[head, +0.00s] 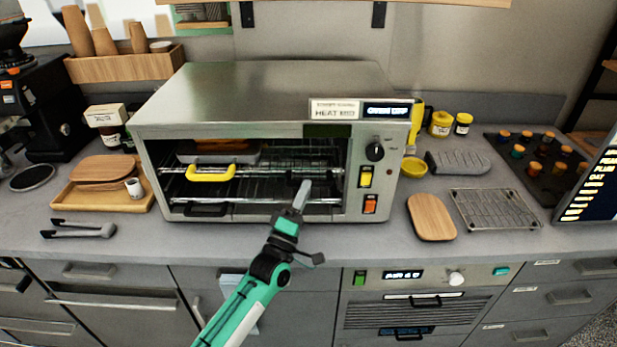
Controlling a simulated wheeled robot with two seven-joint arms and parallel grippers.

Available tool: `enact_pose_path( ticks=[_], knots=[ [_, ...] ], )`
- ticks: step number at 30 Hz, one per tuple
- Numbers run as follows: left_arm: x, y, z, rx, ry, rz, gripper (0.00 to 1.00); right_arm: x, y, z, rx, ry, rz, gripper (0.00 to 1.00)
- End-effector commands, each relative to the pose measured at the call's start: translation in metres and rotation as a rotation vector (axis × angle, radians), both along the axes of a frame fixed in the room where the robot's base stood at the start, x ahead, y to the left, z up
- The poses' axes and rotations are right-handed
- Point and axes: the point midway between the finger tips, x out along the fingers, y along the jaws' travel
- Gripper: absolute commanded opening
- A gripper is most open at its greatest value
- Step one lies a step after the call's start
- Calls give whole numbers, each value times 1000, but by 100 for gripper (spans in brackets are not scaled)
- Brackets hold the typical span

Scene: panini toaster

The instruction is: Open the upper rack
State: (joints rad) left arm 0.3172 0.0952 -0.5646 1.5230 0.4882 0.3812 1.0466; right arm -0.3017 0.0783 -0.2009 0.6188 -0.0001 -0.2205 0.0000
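The panini toaster (262,95) is a steel box in the middle of the counter, its front showing an open cavity. The upper rack (270,170) is inside it, with a yellow handle (210,174) at the left front and a dark tray (218,154) on its left part. A lower rack (262,190) sits below, with a black handle (206,210).
Left of the toaster are a wooden tray (148,202) and dark tongs (78,230). To the right are a wooden board (431,217), a wire cooling rack (496,208) and a grey mitt (458,162). A strip of counter before the toaster is clear.

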Motion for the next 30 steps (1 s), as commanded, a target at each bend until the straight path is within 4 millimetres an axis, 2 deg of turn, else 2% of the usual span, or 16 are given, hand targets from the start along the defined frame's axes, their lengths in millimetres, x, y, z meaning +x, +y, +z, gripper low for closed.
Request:
enact_pose_path(
  ticks=[1, 6, 17, 22, 23, 30],
  knots=[
    [7, -3, 7, 0, -1, 0, 35, 2, -2, 5, -2, -2, 1, 36],
    [19, -10, 14, 1, 0, 1, 35, 3, -4, 9, -4, -4, 1, 36],
    [23, -12, 15, 2, 0, 1, 35, 3, -4, 10, -4, -4, 1, 36],
    [23, -12, 15, 1, 1, 1, 4, 3, -4, 10, -3, -4, 0, 36],
    [23, -12, 15, 1, 1, 1, 0, 3, -3, 10, -3, -5, 0, 36],
    [22, -12, 14, 1, 1, 1, 0, 3, 0, 10, 0, -4, -1, 36]
  ],
)
